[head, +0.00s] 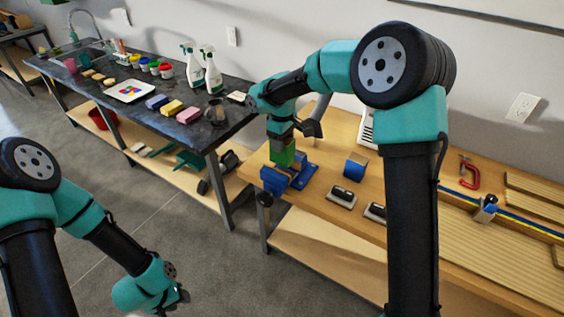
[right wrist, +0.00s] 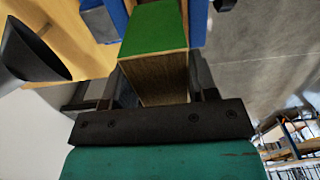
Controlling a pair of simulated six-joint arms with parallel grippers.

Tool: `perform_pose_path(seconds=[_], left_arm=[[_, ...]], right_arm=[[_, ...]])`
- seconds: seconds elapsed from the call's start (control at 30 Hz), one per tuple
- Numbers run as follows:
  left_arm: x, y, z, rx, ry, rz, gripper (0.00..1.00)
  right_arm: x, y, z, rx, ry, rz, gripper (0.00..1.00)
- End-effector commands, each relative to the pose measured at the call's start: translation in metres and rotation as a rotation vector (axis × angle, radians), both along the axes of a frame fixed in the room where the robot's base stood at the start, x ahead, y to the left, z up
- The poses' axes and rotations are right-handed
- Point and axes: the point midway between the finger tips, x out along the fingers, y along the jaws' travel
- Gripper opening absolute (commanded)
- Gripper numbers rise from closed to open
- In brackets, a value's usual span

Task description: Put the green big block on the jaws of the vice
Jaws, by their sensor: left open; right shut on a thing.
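The green big block (head: 282,154) has a green face and a bare wood side, which shows in the right wrist view (right wrist: 157,75). My right gripper (head: 281,141) is shut on it from above. The blue vice (head: 297,178) stands at the bench's near left corner, directly below the block. In the right wrist view, blue vice parts (right wrist: 198,22) show on both sides of the block's far end. I cannot tell whether the block touches the jaws. My left gripper (head: 176,301) is open and empty, low over the floor at the bottom left, far from the vice.
On the wooden bench (head: 330,212), a blue-and-wood block (head: 355,166) and two dark-topped tools (head: 342,197) lie right of the vice. A red clamp (head: 470,173) lies further right.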

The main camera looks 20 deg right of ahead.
Motion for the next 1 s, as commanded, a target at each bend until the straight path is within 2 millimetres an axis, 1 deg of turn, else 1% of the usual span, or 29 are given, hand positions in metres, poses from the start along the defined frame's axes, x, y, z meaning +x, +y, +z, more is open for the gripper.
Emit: perform_pose_path(seconds=[0.03, 0.1, 0.2, 0.57, 0.67, 0.83, 0.9, 1.0], left_arm=[[0.000, 0.000, 0.000, 0.000, 0.000, 0.000, 0.43], [0.000, 0.000, 0.000, 0.000, 0.000, 0.000, 0.43], [0.000, 0.000, 0.000, 0.000, 0.000, 0.000, 0.43], [0.000, 0.000, 0.000, 0.000, 0.000, 0.000, 0.43], [0.000, 0.000, 0.000, 0.000, 0.000, 0.000, 0.43], [0.000, 0.000, 0.000, 0.000, 0.000, 0.000, 0.43], [0.000, 0.000, 0.000, 0.000, 0.000, 0.000, 0.43], [0.000, 0.000, 0.000, 0.000, 0.000, 0.000, 0.43]], right_arm=[[0.000, 0.000, -0.010, -0.001, 0.004, 0.001, 0.25], [0.000, 0.000, -0.021, -0.001, 0.003, 0.001, 0.25], [0.000, 0.000, -0.030, -0.001, 0.001, 0.000, 0.25], [0.000, 0.000, -0.034, -0.001, 0.001, 0.000, 0.25], [0.000, 0.000, -0.042, 0.000, 0.001, 0.000, 0.25], [0.000, 0.000, -0.064, -0.002, 0.002, 0.002, 0.25], [0.000, 0.000, -0.069, -0.001, 0.001, 0.001, 0.25], [0.000, 0.000, -0.070, 0.000, -0.001, 0.000, 0.25]])
